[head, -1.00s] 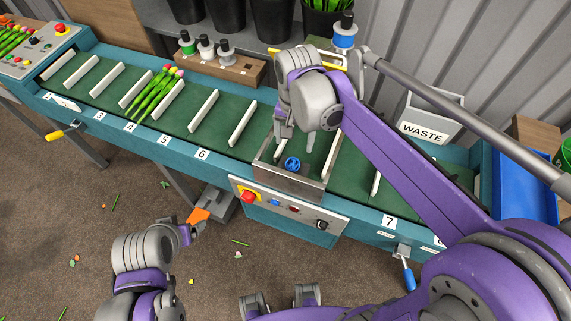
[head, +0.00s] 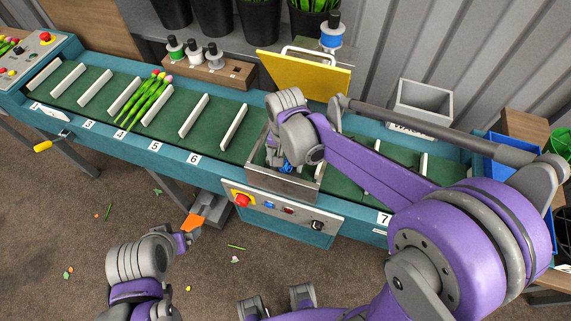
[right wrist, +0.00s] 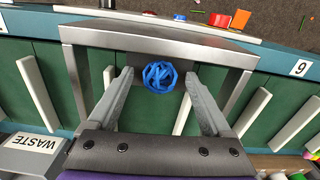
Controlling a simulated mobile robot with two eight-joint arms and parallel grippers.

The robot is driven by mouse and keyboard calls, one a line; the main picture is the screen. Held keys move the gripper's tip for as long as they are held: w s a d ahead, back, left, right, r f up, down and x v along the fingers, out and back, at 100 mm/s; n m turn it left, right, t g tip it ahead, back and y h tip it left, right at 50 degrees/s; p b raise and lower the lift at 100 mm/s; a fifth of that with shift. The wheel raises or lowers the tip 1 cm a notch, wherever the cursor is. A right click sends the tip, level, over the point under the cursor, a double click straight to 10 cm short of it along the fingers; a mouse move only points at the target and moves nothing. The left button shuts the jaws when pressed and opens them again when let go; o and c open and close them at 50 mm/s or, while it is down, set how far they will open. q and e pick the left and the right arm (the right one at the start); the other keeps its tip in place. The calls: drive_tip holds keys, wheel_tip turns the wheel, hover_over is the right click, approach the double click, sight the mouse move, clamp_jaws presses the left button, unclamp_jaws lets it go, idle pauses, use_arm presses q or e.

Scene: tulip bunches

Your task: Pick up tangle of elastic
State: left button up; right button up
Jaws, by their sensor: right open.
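The tangle of elastic is a small blue ball of loops (right wrist: 160,76), seen in the right wrist view inside a metal-framed bay of the conveyor. It also shows partly in the head view (head: 287,168), with my gripper covering some of it. My right gripper (head: 280,160) is open and reaches down into the bay. In the right wrist view its two fingers stand on either side of the tangle, with gaps to it. My left gripper (head: 187,240) is low at the left, away from the conveyor; its jaws are too unclear to read.
The metal frame (head: 285,185) surrounds the bay closely. A raised yellow panel (head: 305,78) stands behind it. White dividers (head: 233,127) cross the green belt. A tulip bunch (head: 146,100) lies on the left. A grey waste bin (head: 422,104) stands at back right.

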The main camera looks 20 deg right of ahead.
clamp_jaws()
drive_tip(key=shift+r, duration=0.1)
